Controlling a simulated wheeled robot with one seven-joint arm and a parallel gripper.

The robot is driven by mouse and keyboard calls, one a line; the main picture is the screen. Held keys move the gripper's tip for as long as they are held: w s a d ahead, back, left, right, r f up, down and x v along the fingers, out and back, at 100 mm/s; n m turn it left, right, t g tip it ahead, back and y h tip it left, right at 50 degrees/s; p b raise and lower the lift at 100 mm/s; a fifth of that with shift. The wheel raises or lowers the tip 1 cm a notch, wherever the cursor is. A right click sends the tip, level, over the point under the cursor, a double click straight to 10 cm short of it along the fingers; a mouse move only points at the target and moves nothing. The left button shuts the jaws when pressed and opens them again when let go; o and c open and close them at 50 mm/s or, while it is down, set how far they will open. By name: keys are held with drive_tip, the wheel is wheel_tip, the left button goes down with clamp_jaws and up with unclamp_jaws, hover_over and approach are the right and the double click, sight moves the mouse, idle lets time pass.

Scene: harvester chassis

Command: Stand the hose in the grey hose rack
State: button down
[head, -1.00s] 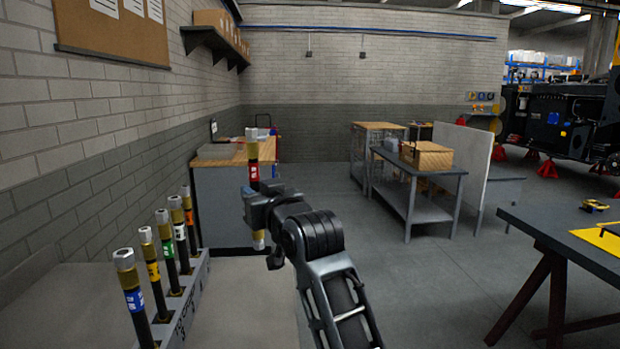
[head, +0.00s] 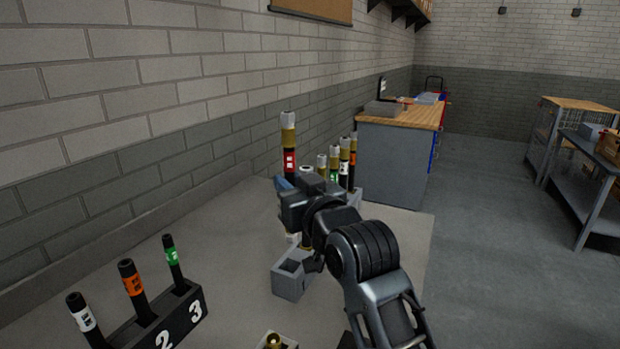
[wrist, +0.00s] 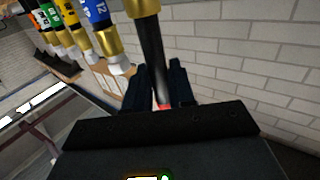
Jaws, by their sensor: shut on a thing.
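My gripper (head: 290,190) is shut on a black hose (head: 288,158) with a red label and brass and silver end fittings. I hold it roughly upright above the bench. In the wrist view the hose (wrist: 152,45) runs between the fingers.
A black numbered rack (head: 186,315) with several hoses stands at the lower left. A small grey block with a brass fitting (head: 273,340) shows at the bottom edge. A brick wall (head: 150,100) runs along the left. A wood-topped cabinet (head: 400,150) stands beyond.

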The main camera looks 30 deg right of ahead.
drive_tip(key=shift+a+f, duration=0.25)
drive_tip(key=shift+a, duration=0.05)
drive_tip(key=b, duration=0.4)
hover_over(290, 242)
drive_tip(key=shift+w+f, duration=0.2)
drive_tip(key=shift+f, duration=2.2)
drive_tip(key=shift+f+b, duration=2.35)
drive_tip(key=shift+f, duration=1.15)
drive_tip(key=c, duration=0.9)
unclamp_jaws()
drive_tip(key=shift+o, duration=0.2)
drive_tip(key=s, duration=0.8)
drive_tip(key=shift+b, duration=0.35)
drive_tip(key=shift+d, duration=0.1)
